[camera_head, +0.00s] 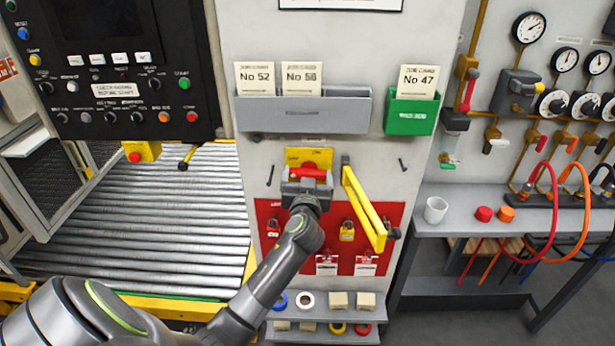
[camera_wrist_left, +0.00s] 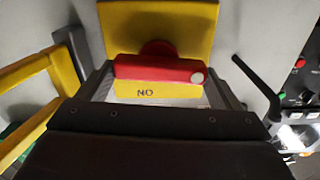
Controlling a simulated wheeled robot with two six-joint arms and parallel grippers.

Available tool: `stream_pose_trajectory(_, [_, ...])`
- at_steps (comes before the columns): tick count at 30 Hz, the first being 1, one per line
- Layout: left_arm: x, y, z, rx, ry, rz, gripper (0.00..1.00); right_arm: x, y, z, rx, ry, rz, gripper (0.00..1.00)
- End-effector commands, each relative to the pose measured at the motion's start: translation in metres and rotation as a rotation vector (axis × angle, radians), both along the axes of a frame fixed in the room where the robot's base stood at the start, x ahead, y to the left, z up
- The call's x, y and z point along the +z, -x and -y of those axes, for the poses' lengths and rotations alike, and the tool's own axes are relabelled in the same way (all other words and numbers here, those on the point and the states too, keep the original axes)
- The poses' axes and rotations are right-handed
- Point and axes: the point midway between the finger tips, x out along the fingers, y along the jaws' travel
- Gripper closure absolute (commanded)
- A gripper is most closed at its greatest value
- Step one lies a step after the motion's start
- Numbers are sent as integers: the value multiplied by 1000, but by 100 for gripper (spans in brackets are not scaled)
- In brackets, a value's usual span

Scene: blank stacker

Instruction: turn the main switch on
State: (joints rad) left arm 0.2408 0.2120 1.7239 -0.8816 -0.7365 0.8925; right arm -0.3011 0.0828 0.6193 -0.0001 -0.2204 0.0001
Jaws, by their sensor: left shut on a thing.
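The main switch has a yellow plate (camera_head: 295,156) on the white cabinet front, with a red handle (camera_head: 312,173) that lies horizontally across it. The handle also shows in the left wrist view (camera_wrist_left: 160,69), lying level, with a white end and lettering that reads "NO" in that view beside it. My left gripper (camera_head: 306,181) comes from below and is shut on the red handle. Its fingers (camera_wrist_left: 160,90) sit at either side of the handle in the wrist view. My right gripper is in neither view.
A yellow hinged bar frame (camera_head: 364,208) sticks out just right of my gripper. A red lockout board (camera_head: 290,245) with padlocks is below. Grey and green card holders (camera_head: 410,117) hang above. A roller conveyor (camera_head: 150,235) lies left, a bench with hoses (camera_head: 465,203) right.

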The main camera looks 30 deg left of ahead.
Motion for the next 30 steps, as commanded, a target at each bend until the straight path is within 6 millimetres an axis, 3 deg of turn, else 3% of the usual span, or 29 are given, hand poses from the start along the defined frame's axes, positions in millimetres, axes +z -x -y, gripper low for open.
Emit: stream_pose_trajectory(30, [1, -3, 4, 1, -787, -484, 36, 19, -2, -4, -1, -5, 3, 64])
